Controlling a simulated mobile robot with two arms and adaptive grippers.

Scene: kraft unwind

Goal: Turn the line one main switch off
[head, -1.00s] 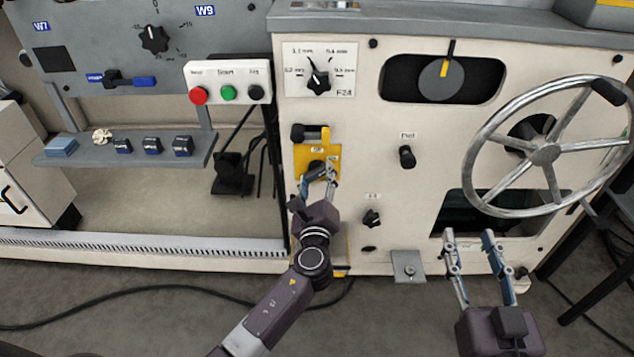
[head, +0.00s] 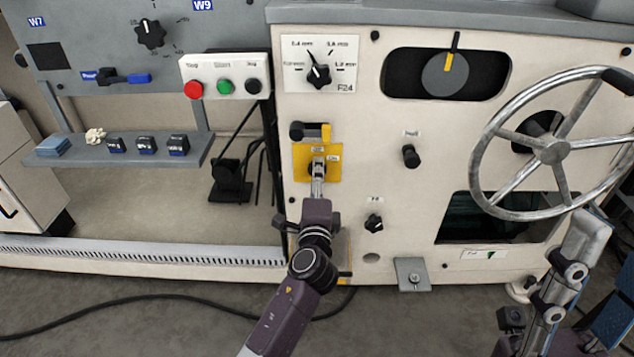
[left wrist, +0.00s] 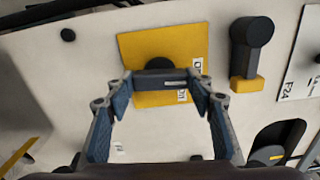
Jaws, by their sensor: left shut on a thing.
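The main switch is on a yellow plate (head: 332,175) on the cream machine front, left of centre. In the left wrist view the plate (left wrist: 135,60) carries labels that seem to read OFF and On. The switch's dark bar handle (left wrist: 160,80) lies crosswise between the fingertips of my left gripper (left wrist: 162,88). In the head view this gripper (head: 318,172) is seen edge-on in front of the plate, shut on the handle and covering most of it. Which label the handle points to, I cannot tell. My right gripper (head: 596,280) is at the lower right, fingers apart, partly cut off.
A selector knob (head: 319,76) is above, a black knob (head: 410,156) to the right. A large handwheel (head: 553,151) stands out at the right. A push-button box (head: 225,78) is at upper left.

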